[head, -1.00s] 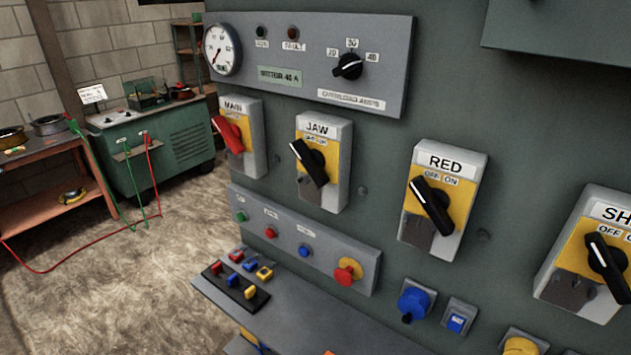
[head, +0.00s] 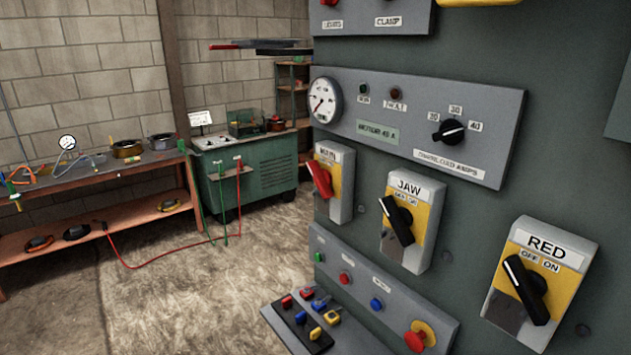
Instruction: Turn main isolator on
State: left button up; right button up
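The main isolator (head: 333,181) is a grey and yellow box with a red rotary handle (head: 320,179), at the left edge of the green panel in the head view. The handle is tilted, its upper end leaning left; the label above it reads as MAIN but is small. I cannot read the on and off marks there. Neither of my grippers is in view.
Right of it are the JAW isolator (head: 411,220) and RED isolator (head: 540,275), both with black handles. An ammeter (head: 324,100) sits above. A shelf with padlocks (head: 314,331) juts out below. A green cabinet (head: 245,170) and workbench (head: 90,225) stand left; open floor lies between.

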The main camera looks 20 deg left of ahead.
aim_at(322, 179)
jog(key=i+j+z, duration=0.15)
jog(key=j, duration=0.65)
jog(key=i+j+z, duration=0.2)
jog(key=j, duration=0.6)
jog(key=j+z, duration=0.15)
jog(key=j, duration=0.7)
